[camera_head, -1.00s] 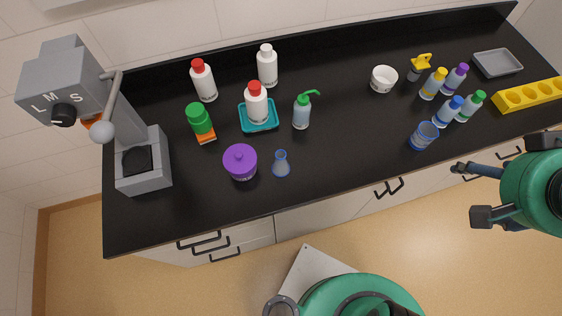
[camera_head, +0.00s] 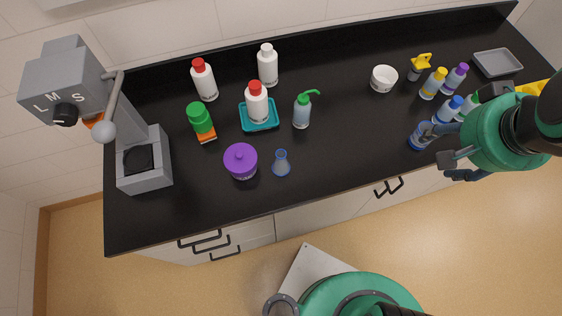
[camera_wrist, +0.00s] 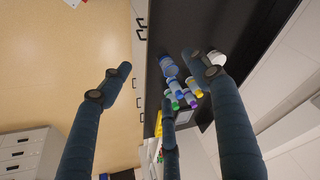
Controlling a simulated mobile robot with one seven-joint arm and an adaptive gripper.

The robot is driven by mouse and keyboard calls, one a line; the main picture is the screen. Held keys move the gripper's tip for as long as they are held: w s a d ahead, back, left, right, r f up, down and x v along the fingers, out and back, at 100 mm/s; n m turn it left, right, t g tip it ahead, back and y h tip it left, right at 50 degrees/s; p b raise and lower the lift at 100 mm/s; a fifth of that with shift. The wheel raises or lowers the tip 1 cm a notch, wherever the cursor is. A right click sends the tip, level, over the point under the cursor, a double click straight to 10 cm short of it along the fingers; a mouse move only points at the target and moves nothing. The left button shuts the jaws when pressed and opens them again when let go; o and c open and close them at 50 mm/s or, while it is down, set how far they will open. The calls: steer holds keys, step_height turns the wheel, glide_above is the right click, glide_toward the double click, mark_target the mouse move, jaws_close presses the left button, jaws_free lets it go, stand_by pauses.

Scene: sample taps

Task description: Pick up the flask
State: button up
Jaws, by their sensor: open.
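The flask (camera_head: 281,163) is a small clear conical vessel with a blue rim. It stands upright near the front edge of the black counter, just right of a purple-lidded jar (camera_head: 240,162). I do not make it out in the wrist view. My gripper (camera_head: 440,148) is far to the right of the flask, by the counter's front edge and close to a blue-rimmed beaker (camera_head: 420,137). In the wrist view my gripper (camera_wrist: 155,80) has its fingers spread with nothing between them, and the beaker (camera_wrist: 168,66) lies beyond them.
A green-strawed bottle (camera_head: 302,111) stands behind the flask, and a teal tray (camera_head: 243,124) holds a red-capped bottle (camera_head: 257,103). Several small capped bottles and a yellow rack (camera_head: 531,88) are near my arm. The counter (camera_head: 345,150) between flask and beaker is clear.

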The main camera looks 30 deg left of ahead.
steer(key=w+a+f+g, duration=0.2)
steer(key=w+a+f, duration=0.15)
steer(key=a, duration=0.65)
steer(key=n+g+p, duration=0.2)
glide_toward(280, 154)
steer(key=shift+s+a+r+h, duration=0.15)
steer(key=shift+s+h, duration=0.15)
steer(key=shift+h, duration=0.1)
steer(key=shift+f+b, duration=0.75)
steer(key=shift+f, duration=3.55)
